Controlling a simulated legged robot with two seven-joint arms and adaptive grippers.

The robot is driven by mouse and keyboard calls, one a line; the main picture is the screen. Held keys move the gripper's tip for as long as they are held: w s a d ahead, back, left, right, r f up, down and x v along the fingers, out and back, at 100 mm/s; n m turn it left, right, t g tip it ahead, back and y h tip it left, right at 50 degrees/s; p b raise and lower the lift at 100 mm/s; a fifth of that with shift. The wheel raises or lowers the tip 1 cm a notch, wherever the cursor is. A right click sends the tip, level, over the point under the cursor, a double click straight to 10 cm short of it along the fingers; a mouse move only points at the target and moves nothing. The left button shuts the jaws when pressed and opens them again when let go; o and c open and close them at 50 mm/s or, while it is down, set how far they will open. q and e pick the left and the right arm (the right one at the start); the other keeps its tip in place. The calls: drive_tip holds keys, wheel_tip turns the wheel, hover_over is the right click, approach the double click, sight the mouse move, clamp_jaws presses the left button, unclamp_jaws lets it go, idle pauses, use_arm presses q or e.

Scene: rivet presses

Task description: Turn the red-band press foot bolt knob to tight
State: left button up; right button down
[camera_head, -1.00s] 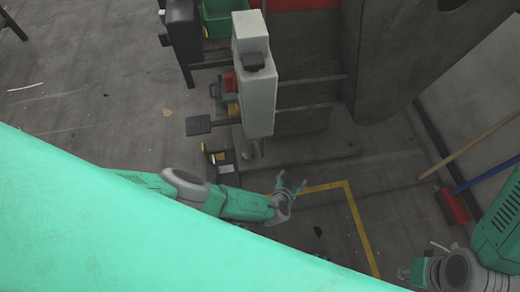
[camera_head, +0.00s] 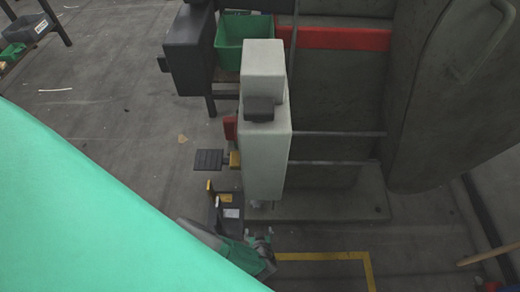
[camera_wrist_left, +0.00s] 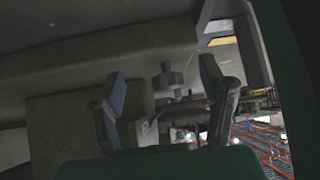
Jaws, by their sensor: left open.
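The press (camera_head: 335,85) with the red band (camera_head: 333,39) stands at the upper right in the head view, on a grey base plate (camera_head: 330,206). In the left wrist view a small dark lobed knob (camera_wrist_left: 168,76) shows beyond my fingers, beside the grey base. In the head view I cannot make the knob out clearly. My left gripper (camera_head: 262,240) is low in front of the base plate, partly blurred into my arm. In the wrist view its two blue-padded fingers (camera_wrist_left: 163,98) are open and apart, with the knob between them in the picture, not gripped.
A green bin (camera_head: 243,42) is behind. A yellow floor line (camera_head: 325,256) runs in front of the base.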

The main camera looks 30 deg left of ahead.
sight(257, 203)
use_arm(q)
drive_tip(key=w+a, duration=0.2)
drive_tip(key=w, duration=0.1)
drive_tip(key=w+a+b, duration=0.1)
drive_tip(key=w+a, duration=0.1)
drive_tip(key=w, duration=0.1)
drive_tip(key=w+a+b, duration=0.1)
drive_tip(key=w+a, duration=0.2)
drive_tip(key=w, duration=0.1)
drive_tip(key=shift+w+a+f, duration=0.1)
drive_tip(key=shift+f, duration=0.1)
drive_tip(key=shift+w+a+f+b, duration=0.2)
drive_tip(key=shift+f+b, duration=0.2)
drive_tip(key=shift+b, duration=0.15)
drive_tip(key=shift+c, duration=0.4)
drive_tip(key=c, duration=1.1)
